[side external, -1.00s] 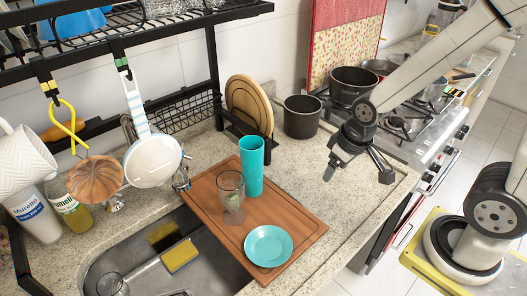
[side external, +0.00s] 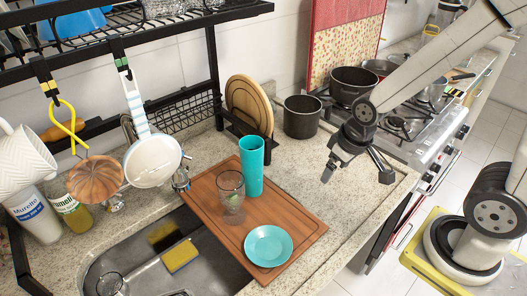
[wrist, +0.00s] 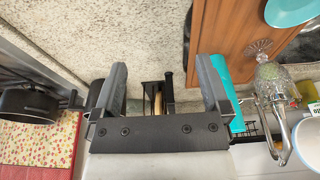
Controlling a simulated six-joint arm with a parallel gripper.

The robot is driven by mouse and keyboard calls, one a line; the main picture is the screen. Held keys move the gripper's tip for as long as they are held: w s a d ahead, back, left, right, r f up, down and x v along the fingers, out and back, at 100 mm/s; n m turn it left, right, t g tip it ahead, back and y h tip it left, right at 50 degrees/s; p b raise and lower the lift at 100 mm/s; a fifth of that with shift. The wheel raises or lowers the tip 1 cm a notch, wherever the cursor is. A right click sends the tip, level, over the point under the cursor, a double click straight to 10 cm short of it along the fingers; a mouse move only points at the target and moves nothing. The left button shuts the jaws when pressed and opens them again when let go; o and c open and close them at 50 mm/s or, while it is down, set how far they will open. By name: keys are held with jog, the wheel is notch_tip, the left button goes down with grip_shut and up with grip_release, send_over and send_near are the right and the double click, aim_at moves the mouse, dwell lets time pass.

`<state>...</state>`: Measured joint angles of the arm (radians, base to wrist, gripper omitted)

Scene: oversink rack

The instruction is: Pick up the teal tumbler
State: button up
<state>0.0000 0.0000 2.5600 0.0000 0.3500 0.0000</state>
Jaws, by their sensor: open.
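The teal tumbler (side external: 251,166) stands upright on the wooden cutting board (side external: 291,214), behind a clear glass (side external: 231,192). In the wrist view the teal tumbler (wrist: 234,85) is to the right of my jaws, partly hidden by the right finger. My gripper (side external: 357,172) is open and empty above the counter, to the right of the tumbler and apart from it. In the wrist view my gripper (wrist: 164,88) shows its two fingers wide apart with nothing held between them.
A teal plate (side external: 268,246) lies at the board's front. A dark pot (side external: 302,118) and round boards in a holder (side external: 247,105) stand behind. The sink (side external: 140,262) is at front left. A white pan (side external: 152,161) hangs from the rack (side external: 150,40). Counter right of the board is clear.

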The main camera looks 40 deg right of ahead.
aim_at(253, 168)
dwell(0.3)
jog(key=w+a+f+m+y, duration=0.1)
jog(key=m+y, duration=0.2)
jog(key=m, duration=0.2)
jog(key=w+a+f+m+g+y, duration=0.1)
jog(key=w+a+m+y, duration=0.1)
jog(key=m, duration=0.3)
jog(key=w+a+f+m+g+y, duration=0.1)
jog(key=w+a+m+y, duration=0.1)
jog(key=m, duration=0.3)
jog(key=shift+w+a+m+y, duration=0.15)
jog(key=shift+m+y, duration=0.25)
jog(key=shift+y, duration=0.5)
jog(key=w+d+r+m+t+y, duration=0.1)
jog(key=w+m+t+y, duration=0.35)
jog(key=w+m, duration=0.3)
jog(key=shift+h, duration=0.55)
jog(key=shift+w+x, duration=0.2)
jog(key=shift+x, duration=1.75)
jog(key=shift+w+x, duration=0.2)
jog(key=shift+x, duration=1.75)
jog(key=shift+d+r, duration=0.15)
jog(key=shift+r, duration=0.05)
jog(key=c, duration=1.1)
